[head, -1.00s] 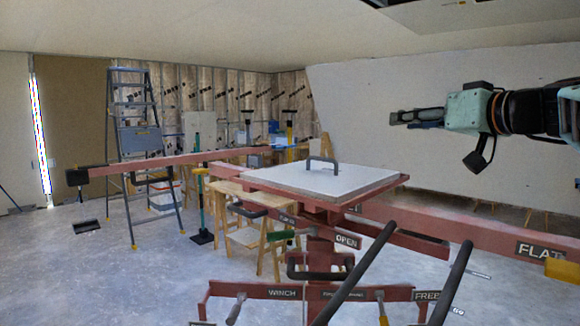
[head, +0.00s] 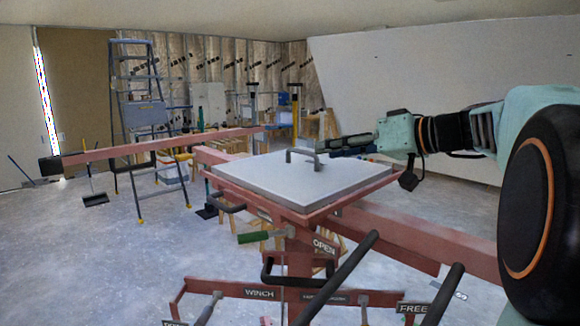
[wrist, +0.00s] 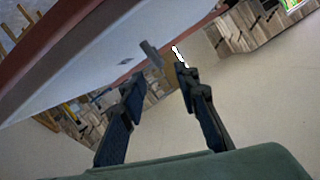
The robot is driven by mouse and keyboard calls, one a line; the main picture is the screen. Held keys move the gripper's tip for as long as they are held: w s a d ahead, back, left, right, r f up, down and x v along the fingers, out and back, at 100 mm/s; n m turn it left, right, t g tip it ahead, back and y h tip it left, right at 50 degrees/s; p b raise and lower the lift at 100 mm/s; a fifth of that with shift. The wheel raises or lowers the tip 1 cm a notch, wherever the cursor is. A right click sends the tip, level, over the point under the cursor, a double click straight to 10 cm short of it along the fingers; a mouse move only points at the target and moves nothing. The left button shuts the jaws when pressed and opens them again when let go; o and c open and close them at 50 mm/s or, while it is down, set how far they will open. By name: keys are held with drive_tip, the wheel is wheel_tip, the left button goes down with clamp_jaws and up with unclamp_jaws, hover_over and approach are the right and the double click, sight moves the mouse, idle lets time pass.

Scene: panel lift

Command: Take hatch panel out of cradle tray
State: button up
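The hatch panel (head: 270,178) is a pale square board with a dark grey bar handle (head: 303,153) on top. It lies in the red cradle tray (head: 316,211) on the lift. In the wrist view the panel's pale face (wrist: 95,62) and the tray's red edge (wrist: 58,48) run diagonally at upper left. The handle (wrist: 152,55) stands ahead of the fingertips there. My gripper (head: 325,148) is just right of the handle in the head view. Its fingers (wrist: 160,80) are apart with nothing between them. Whether a fingertip touches the handle cannot be told.
A long red beam (head: 150,147) reaches left from the lift. Dark lever bars (head: 345,275) rise in front, with a green-gripped lever (head: 260,237) below the tray. A stepladder (head: 140,115) and a wooden sawhorse stand behind.

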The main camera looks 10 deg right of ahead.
sight(302, 151)
drive_tip(key=x, duration=0.3)
drive_tip(key=shift+w+a+p, duration=0.2)
drive_tip(key=shift+a+p, duration=0.1)
drive_tip(key=shift+p+x, duration=1.15)
drive_tip(key=shift+x, duration=1.55)
drive_tip(key=shift+d, duration=0.15)
drive_tip(key=shift+c, duration=0.4)
drive_tip(key=shift+w, duration=0.1)
clamp_jaws()
drive_tip(key=shift+r, duration=0.25)
